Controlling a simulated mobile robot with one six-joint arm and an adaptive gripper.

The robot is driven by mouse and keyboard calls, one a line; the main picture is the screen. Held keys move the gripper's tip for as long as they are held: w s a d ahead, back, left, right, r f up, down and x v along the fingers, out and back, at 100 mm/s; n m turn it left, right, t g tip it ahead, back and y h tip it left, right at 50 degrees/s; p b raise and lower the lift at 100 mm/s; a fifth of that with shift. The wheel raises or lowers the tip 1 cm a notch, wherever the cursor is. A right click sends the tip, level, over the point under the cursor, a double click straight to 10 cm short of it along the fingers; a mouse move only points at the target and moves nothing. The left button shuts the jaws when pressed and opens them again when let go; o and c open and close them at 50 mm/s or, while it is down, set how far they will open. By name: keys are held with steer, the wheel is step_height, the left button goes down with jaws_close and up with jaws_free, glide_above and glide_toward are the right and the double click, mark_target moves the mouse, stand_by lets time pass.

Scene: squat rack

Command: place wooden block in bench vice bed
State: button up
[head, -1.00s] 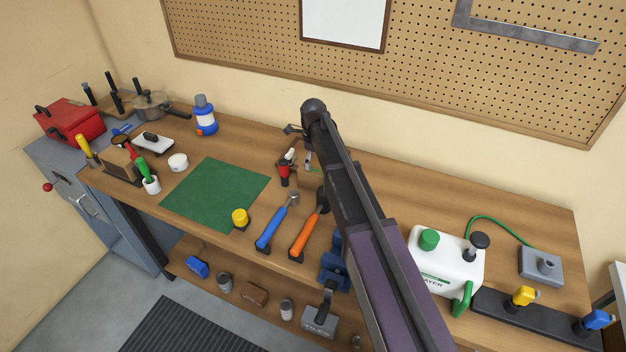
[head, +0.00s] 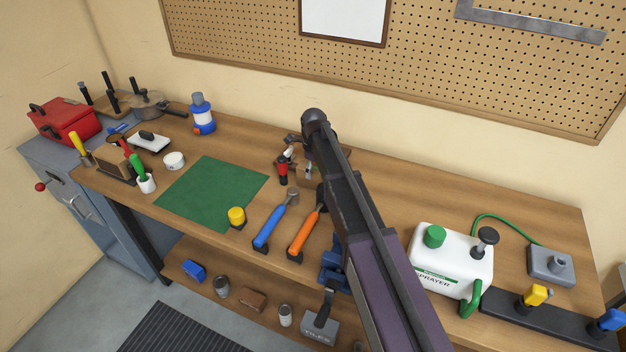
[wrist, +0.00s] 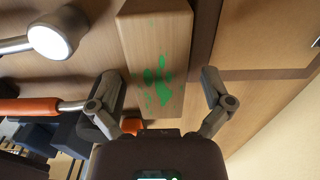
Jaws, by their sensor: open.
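The wooden block (wrist: 158,50) fills the upper middle of the wrist view, pale wood with green paint splashes on its face. My gripper (wrist: 163,88) is open, with one finger left and one right of the block's near end. Nothing is held, and I cannot tell whether either finger touches the block. In the head view my arm hides most of the block. The blue bench vice (head: 333,265) is at the bench's front edge, partly behind my arm, so its bed is not clearly visible.
A red-handled tool (head: 282,170) stands close to my gripper. The white sprayer (head: 450,262) stands to the right.

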stand_by(0.5)
steer(key=c, duration=1.3)
steer(key=shift+r, duration=0.2)
steer(key=shift+c, duration=0.2)
step_height(320, 180, up, 10)
steer(key=p, duration=1)
steer(key=shift+f, duration=0.2)
